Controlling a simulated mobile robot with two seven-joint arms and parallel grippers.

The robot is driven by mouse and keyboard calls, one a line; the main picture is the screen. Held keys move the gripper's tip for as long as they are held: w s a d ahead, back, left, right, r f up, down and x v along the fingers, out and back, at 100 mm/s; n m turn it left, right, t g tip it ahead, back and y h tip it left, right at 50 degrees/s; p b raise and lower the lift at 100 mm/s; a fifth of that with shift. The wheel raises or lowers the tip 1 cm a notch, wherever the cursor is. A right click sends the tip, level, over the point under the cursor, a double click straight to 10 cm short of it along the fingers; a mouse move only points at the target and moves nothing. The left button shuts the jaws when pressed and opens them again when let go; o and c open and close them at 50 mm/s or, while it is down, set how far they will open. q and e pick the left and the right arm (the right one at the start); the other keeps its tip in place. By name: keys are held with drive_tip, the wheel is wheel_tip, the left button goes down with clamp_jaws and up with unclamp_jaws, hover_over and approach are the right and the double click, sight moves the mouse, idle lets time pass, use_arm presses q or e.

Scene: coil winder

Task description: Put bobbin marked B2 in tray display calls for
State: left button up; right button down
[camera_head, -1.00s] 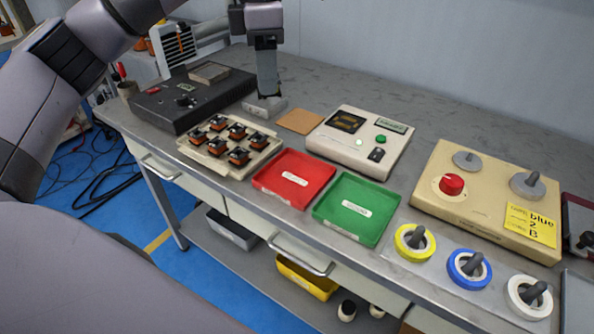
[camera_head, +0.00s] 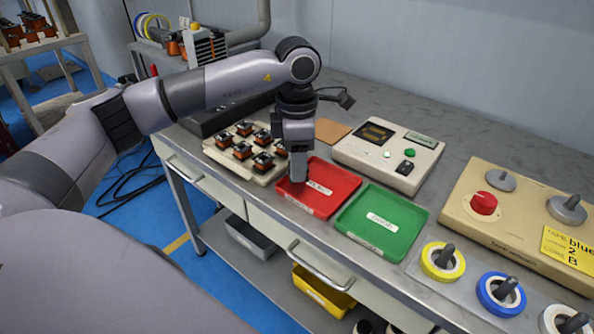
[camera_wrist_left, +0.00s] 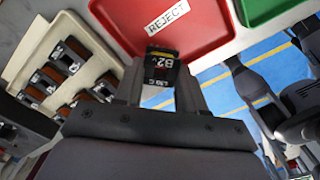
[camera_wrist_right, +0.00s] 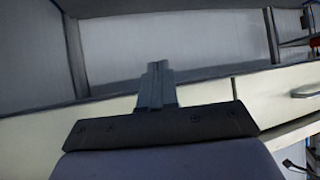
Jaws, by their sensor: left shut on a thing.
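My left gripper (camera_head: 299,178) points down over the left part of the red tray (camera_head: 341,191). It is shut on a dark bobbin marked B2 (camera_wrist_left: 160,72), seen between its fingers in the left wrist view. The fingers hide the bobbin in the head view; I cannot tell whether it touches the tray floor. The red tray's label reads REJECT in the left wrist view. The green tray (camera_head: 401,243) stands to its right. The tester's small display (camera_head: 421,138) is too small to read. My right gripper (camera_wrist_right: 157,83) looks shut and empty, before a pale drawer front.
A cream rack (camera_head: 216,152) with several bobbins stands left of the red tray. The tester box (camera_head: 358,158) is behind the trays. A beige winder box (camera_head: 462,212) and coloured spools (camera_head: 442,262) are at right. The bench behind the tester is clear.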

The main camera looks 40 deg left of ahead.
use_arm(q)
wheel_tip(320, 180, down, 3)
drive_tip(key=shift+r, duration=0.1)
drive_tip(key=o, duration=1.1)
drive_tip(key=shift+r, duration=0.15)
wheel_tip(320, 180, up, 12)
